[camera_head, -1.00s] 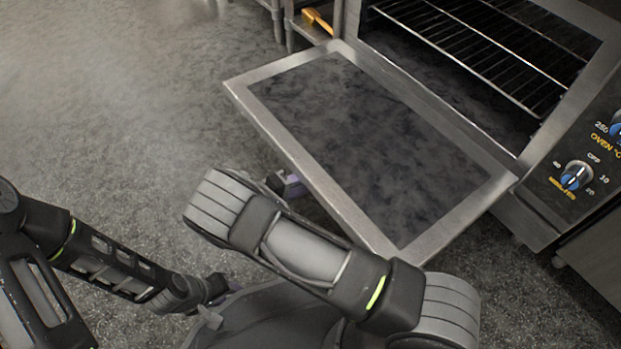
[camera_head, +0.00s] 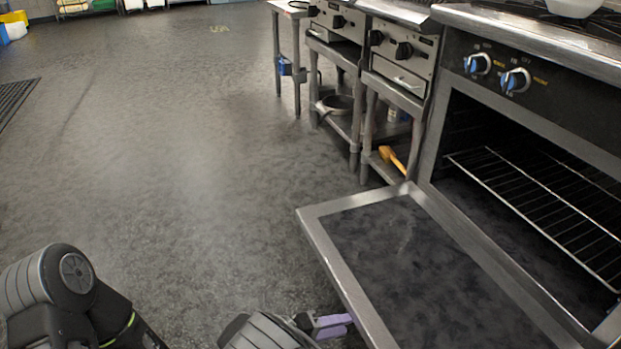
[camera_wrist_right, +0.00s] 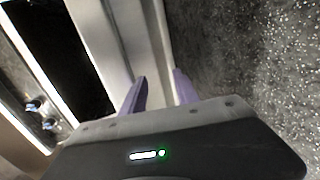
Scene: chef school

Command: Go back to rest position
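My right gripper (camera_head: 345,325) shows its purple fingers at the bottom of the head view, beside the outer edge of the lowered oven door (camera_head: 335,255). In the right wrist view, its two fingers (camera_wrist_right: 160,82) are apart with nothing clearly held between them. The pale metal door edge (camera_wrist_right: 152,35) shows beyond the fingertips; I cannot tell whether they touch it. My left arm (camera_head: 65,285) shows at the lower left, but its gripper is out of the frame.
The oven (camera_head: 510,110) stands at the right, with a wire rack (camera_head: 540,205) inside. Steel stands with cooking units (camera_head: 400,75) line up beyond it. A yellow-handled tool (camera_head: 391,157) lies on a low shelf. Open floor (camera_head: 170,170) spreads across the left and middle.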

